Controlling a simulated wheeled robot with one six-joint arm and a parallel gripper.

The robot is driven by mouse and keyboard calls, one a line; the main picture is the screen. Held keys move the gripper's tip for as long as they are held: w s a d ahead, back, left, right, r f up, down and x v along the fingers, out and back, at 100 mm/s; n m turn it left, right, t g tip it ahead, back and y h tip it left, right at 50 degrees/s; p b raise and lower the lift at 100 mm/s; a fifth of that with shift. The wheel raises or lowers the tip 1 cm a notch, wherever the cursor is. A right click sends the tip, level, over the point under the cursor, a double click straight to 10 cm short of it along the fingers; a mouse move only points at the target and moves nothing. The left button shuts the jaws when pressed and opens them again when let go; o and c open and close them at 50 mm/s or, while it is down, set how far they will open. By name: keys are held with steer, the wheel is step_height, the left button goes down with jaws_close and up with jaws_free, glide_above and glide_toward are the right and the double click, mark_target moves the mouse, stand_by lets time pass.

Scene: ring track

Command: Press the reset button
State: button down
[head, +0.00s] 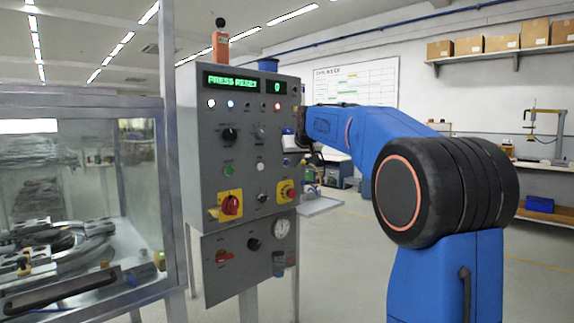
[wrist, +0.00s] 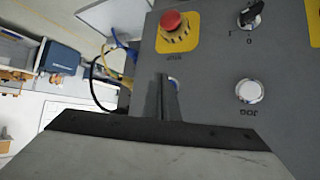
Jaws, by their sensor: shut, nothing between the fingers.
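The grey control panel (head: 245,130) stands left of my arm; its display (head: 233,81) reads PRESS RESET. A small blue button (head: 286,162) is on its right side, above the red emergency stop (head: 288,191). No reset label is readable. In the wrist view, which is upside down, a sliver of blue button (wrist: 174,80) shows behind the fingertips, below the emergency stop (wrist: 173,22). My gripper (wrist: 168,84) is shut and empty, its fingers pointing at the panel and covering most of that button. I cannot tell whether they touch it. In the head view, my gripper is hard to make out.
A white JOG button (wrist: 249,91) and a black selector knob (wrist: 250,14) sit close by on the panel. A glass-walled enclosure (head: 80,200) stands left. Open floor (head: 345,240) lies to the right.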

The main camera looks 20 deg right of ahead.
steer(key=shift+w, duration=0.1)
stand_by(0.6)
steer(key=shift+w+a, duration=0.15)
steer(key=shift+w, duration=0.15)
steer(key=shift+w+a, duration=0.15)
steer(key=shift+w, duration=0.25)
stand_by(0.8)
steer(key=shift+s, duration=0.15)
steer(key=shift+s+d, duration=0.3)
steer(key=shift+s, duration=0.35)
steer(key=shift+s, duration=0.1)
steer(key=s, duration=0.1)
steer(key=s+d, duration=0.1)
steer(key=s, duration=0.2)
steer(key=shift+s+d, duration=0.25)
steer(key=shift+d, duration=0.1)
stand_by(0.3)
stand_by(0.6)
